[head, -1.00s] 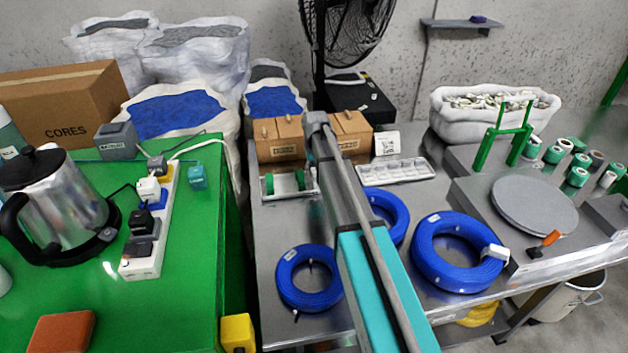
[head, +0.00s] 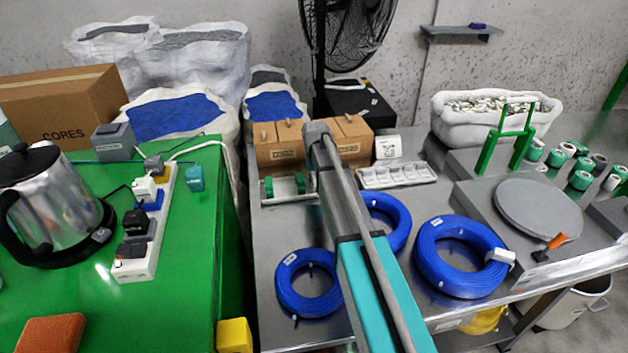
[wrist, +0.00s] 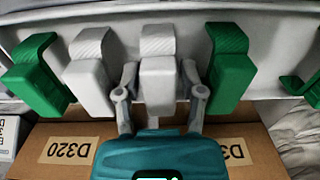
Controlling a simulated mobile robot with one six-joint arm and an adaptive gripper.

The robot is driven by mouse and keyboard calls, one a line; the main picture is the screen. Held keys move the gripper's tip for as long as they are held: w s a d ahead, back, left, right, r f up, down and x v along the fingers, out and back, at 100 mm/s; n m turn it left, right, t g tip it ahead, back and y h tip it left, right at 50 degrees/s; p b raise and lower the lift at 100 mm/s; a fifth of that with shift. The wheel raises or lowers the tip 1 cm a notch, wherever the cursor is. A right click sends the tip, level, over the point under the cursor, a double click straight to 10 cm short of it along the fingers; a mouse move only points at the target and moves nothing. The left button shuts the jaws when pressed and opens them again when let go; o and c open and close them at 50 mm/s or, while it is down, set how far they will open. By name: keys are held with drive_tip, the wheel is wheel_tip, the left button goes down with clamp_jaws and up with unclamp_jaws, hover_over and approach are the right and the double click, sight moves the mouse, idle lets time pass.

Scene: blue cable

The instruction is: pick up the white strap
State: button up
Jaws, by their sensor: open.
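In the wrist view, a white strap (wrist: 158,78) hangs over a pale rail (wrist: 275,35) in the middle of the picture. My gripper (wrist: 160,70) is open, with one finger on each side of this strap; whether they touch it I cannot tell. A second white strap (wrist: 88,72) hangs just to its left. A green strap (wrist: 230,68) hangs to the right, another green strap (wrist: 36,72) at the far left. In the head view, the small rack (head: 272,200) shows green straps, while my arm hides its right part and my gripper.
Cardboard boxes (head: 280,147) stand close behind the rack; their D320 labels show in the wrist view (wrist: 70,150). A white tray (head: 398,184) lies to the right. Blue cable coils (head: 305,303) lie in front on the metal table. A green table (head: 195,260) is at left.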

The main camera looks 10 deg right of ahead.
drive_tip(key=c, duration=0.6)
drive_tip(key=shift+r, duration=0.2)
wheel_tip(320, 180, up, 3)
drive_tip(key=p, duration=0.3)
drive_tip(key=shift+f, duration=0.15)
drive_tip(key=shift+s+d+r+p, duration=0.65)
drive_tip(key=shift+s+r+p, duration=1)
drive_tip(key=shift+s, duration=0.6)
drive_tip(key=shift+s+d+r+p, duration=0.65)
drive_tip(key=shift+s+r+p, duration=1.05)
drive_tip(key=shift+s, duration=0.55)
drive_tip(key=shift+s+d+r+p, duration=0.65)
drive_tip(key=shift+s+r+p, duration=1)
drive_tip(key=shift+s, duration=0.6)
